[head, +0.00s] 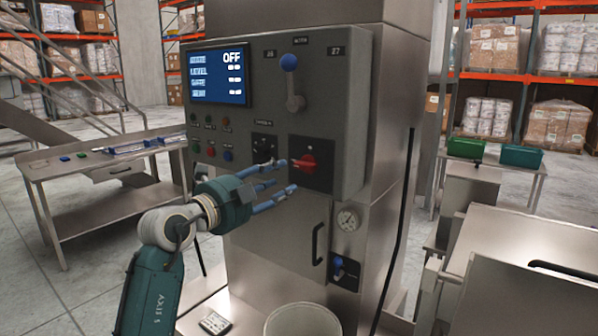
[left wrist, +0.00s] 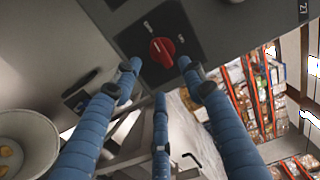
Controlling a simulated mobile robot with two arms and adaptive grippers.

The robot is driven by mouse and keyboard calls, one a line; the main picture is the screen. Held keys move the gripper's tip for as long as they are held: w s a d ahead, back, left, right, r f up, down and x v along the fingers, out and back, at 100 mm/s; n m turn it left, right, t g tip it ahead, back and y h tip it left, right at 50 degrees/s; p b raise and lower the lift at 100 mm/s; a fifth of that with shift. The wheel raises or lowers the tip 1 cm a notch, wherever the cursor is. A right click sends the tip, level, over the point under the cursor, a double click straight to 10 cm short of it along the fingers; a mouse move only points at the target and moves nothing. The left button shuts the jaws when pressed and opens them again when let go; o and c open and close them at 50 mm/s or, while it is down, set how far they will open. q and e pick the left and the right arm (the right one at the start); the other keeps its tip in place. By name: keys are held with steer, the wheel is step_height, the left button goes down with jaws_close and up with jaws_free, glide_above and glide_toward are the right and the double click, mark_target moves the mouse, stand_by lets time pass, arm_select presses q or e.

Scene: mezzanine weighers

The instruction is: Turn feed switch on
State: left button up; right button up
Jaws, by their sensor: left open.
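A red rotary switch (head: 304,161) sits on a dark square plate on the front of the grey control panel. It also shows in the left wrist view (left wrist: 161,51), at the top centre, its handle slightly tilted. I cannot read the plate's labels surely. The display (head: 218,75) on the panel reads OFF on its top line. My left gripper (head: 288,176) has its blue fingers spread, pointing at the switch. In the left wrist view the fingertips (left wrist: 158,76) frame the switch's lower side, with nothing between them; contact is not visible. My right gripper is not in view.
A blue-knobbed lever (head: 291,75) is above the switch, and a black dial (head: 264,148) to its left. A gauge (head: 347,220) and small blue-knobbed valve (head: 340,268) are below. A pale bucket (head: 303,318) stands below. A steel table (head: 95,163) is at left.

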mark_target(302, 170)
arm_select(q)
steer(key=p+x, duration=0.1)
steer(key=x, duration=0.7)
steer(key=shift+w+d, duration=0.15)
jaws_close()
